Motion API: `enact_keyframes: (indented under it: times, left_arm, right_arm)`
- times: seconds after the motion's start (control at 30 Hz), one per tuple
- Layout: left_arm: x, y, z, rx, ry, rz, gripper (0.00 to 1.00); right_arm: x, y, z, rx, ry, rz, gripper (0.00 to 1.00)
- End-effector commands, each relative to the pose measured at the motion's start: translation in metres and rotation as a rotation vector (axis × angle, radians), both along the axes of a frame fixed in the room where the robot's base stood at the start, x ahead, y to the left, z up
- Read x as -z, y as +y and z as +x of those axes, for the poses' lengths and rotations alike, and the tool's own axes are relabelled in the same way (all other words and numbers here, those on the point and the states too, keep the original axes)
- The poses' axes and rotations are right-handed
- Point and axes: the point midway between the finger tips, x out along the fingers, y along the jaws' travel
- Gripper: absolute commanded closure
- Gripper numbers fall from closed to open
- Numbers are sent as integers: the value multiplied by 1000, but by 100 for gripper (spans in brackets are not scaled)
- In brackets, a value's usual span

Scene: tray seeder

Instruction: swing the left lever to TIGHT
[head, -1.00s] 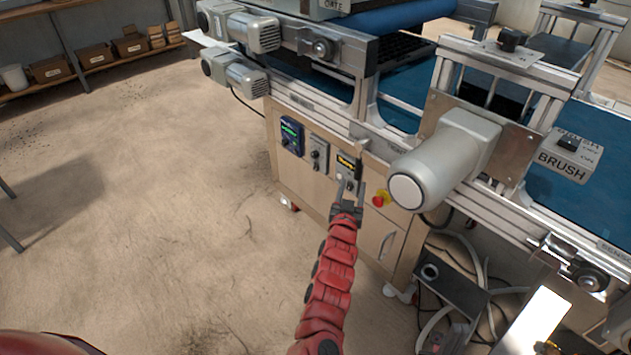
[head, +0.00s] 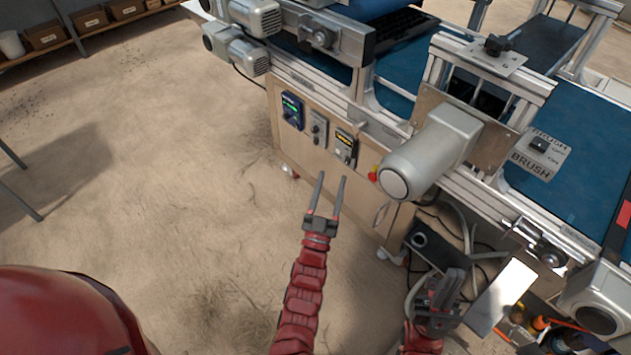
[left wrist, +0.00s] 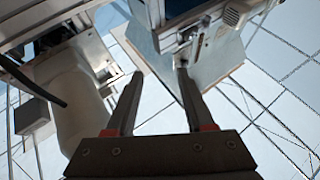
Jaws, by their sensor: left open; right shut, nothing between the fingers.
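My left gripper (head: 331,180) is open and empty, its two fingers pointing up in front of the machine's cabinet. It looks apart from the cabinet face. The left wrist view also shows its spread fingers (left wrist: 158,76) with nothing between them. My right gripper (head: 442,288) is shut and empty at the lower right, near the cabinet's foot. I cannot pick out the left lever for certain, and no TIGHT marking is readable. A black handle (head: 502,44) sits on top of the brush stand, far to the right of my left gripper.
A switch box with a yellow label (head: 344,147) and a red stop button (head: 373,173) are on the cabinet front. The brush motor (head: 425,160) juts out to their right. Hoses and a bin of bottles (head: 540,325) crowd the lower right.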

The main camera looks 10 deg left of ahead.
Motion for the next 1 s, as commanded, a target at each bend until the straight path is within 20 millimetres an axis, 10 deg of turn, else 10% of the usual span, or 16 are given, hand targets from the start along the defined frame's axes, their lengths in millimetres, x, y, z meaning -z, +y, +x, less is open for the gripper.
enact_keyframes:
  times: [0.5, 1.0]
  left_arm:
    - [-60, 21, -63, -1, -239, 12, 47]
    - [-64, 23, -68, -3, -260, 13, 47]
  right_arm:
    - [-23, 0, 0, 0, 0, 0, 100]
    - [-23, 0, 0, 0, 0, 0, 100]
